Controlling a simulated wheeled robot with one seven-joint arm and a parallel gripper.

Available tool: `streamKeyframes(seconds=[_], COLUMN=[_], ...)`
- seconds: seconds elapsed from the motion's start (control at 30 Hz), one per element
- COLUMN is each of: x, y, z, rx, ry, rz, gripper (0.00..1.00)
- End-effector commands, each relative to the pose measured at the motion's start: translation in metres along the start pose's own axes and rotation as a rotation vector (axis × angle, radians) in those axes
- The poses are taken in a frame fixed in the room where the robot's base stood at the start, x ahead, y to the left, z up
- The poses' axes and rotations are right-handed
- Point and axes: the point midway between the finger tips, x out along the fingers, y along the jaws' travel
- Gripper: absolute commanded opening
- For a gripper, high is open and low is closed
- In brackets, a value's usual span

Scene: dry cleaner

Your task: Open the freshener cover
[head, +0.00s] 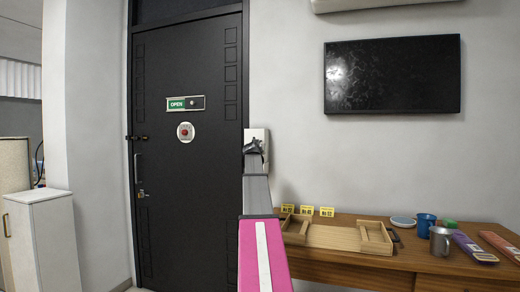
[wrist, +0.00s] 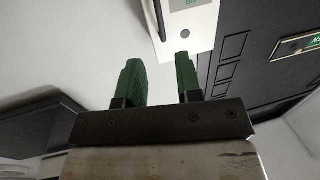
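The freshener (head: 257,134) is a small white box on the wall just right of the black door. My gripper (head: 253,147) is in front of it and hides its lower part in the head view. In the wrist view the white freshener (wrist: 198,30) is at the top, tilted, with a dark round spot and a dark strip along its left side. My gripper (wrist: 158,60) shows two green fingers standing apart with nothing between them. The right finger's tip is near the box's edge; I cannot tell whether it touches. Whether the cover is ajar is unclear.
The black door (head: 190,220) carries an open sign (head: 185,103) and a round red-centred plate (head: 185,132). A wooden table (head: 350,262) at the lower right holds a wooden tray (head: 335,237), a blue mug (head: 426,222) and a metal mug (head: 439,242). A black screen (head: 392,75) hangs above.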

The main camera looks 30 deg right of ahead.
Motion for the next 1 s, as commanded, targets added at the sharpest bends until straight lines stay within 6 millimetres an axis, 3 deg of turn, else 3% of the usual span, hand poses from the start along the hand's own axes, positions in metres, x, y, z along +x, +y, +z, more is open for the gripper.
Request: streamKeyframes(seconds=[0.27,0.7,1.0], x=[0.027,0.099,0.106], y=[-0.001,-0.002,-0.001], z=[0.000,0.001,0.002], rx=[0.000,0.000,0.000], ry=[-0.001,-0.003,-0.002], rz=[-0.001,-0.001,-0.001], gripper=[0.32,0.32,0.32])
